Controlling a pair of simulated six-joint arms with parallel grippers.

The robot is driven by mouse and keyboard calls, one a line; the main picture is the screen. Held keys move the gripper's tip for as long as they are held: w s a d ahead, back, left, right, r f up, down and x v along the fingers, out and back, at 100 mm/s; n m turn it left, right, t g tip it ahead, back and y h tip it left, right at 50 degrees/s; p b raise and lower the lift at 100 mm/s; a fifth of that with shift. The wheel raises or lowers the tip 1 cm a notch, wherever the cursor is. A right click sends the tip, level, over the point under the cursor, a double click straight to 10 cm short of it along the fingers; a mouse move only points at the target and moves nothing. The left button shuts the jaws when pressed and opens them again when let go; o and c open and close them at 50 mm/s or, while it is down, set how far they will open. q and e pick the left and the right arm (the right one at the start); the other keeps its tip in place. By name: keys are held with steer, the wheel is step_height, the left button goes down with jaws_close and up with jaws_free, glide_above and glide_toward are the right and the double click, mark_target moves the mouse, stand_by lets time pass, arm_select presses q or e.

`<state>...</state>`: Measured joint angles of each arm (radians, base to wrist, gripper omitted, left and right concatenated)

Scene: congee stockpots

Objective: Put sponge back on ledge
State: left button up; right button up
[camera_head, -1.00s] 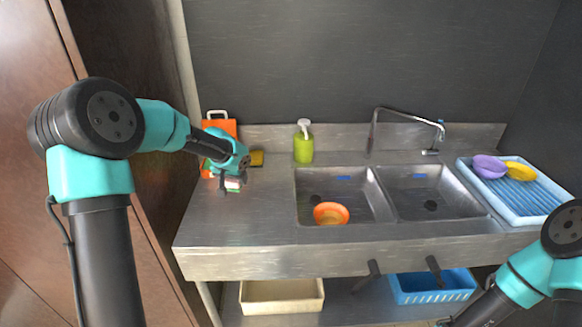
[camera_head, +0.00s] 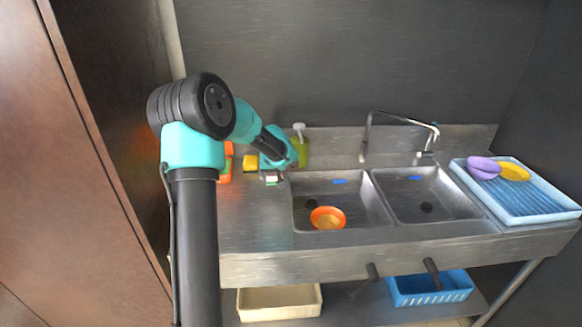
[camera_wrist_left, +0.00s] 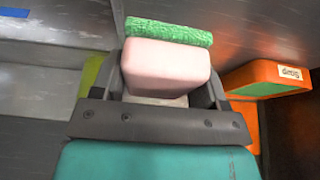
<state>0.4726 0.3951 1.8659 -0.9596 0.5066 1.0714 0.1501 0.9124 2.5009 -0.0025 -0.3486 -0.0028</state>
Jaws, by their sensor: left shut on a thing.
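My left gripper (camera_head: 270,177) is shut on a sponge (camera_head: 272,180), held at the left rim of the left basin, in front of the green bottle. In the left wrist view the sponge (camera_wrist_left: 165,68) is pale pink with a green scouring layer (camera_wrist_left: 168,32), gripped between the two dark fingers. Whether it touches the counter cannot be told. A raised steel back edge (camera_head: 340,143), perhaps the ledge, runs along the wall behind the sink. My right gripper is out of view.
A green pump bottle (camera_head: 301,150) stands behind my left gripper. A yellow block (camera_head: 250,162) and an orange item (camera_head: 226,172) are to its left. The left basin (camera_head: 360,205) holds an orange bowl (camera_head: 328,217). A blue rack (camera_head: 520,195) with purple and yellow bowls is at right.

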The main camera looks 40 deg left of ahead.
arm_select(q)
steer(key=shift+a, duration=0.1)
steer(key=shift+a, duration=0.1)
steer(key=w+a, duration=0.3)
steer(key=w+a+f, duration=0.1)
steer(key=w+a, duration=0.2)
steer(key=a, duration=0.1)
steer(key=w+a, duration=0.4)
steer(key=shift+w+a+f, duration=0.1)
steer(key=shift+a+f, duration=0.05)
steer(key=shift+f, duration=0.05)
stand_by(0.4)
steer(key=shift+w+a, duration=0.15)
steer(key=shift+a, duration=0.05)
steer(key=shift+f, duration=1.8)
steer(key=shift+f, duration=0.1)
steer(key=o, duration=0.9)
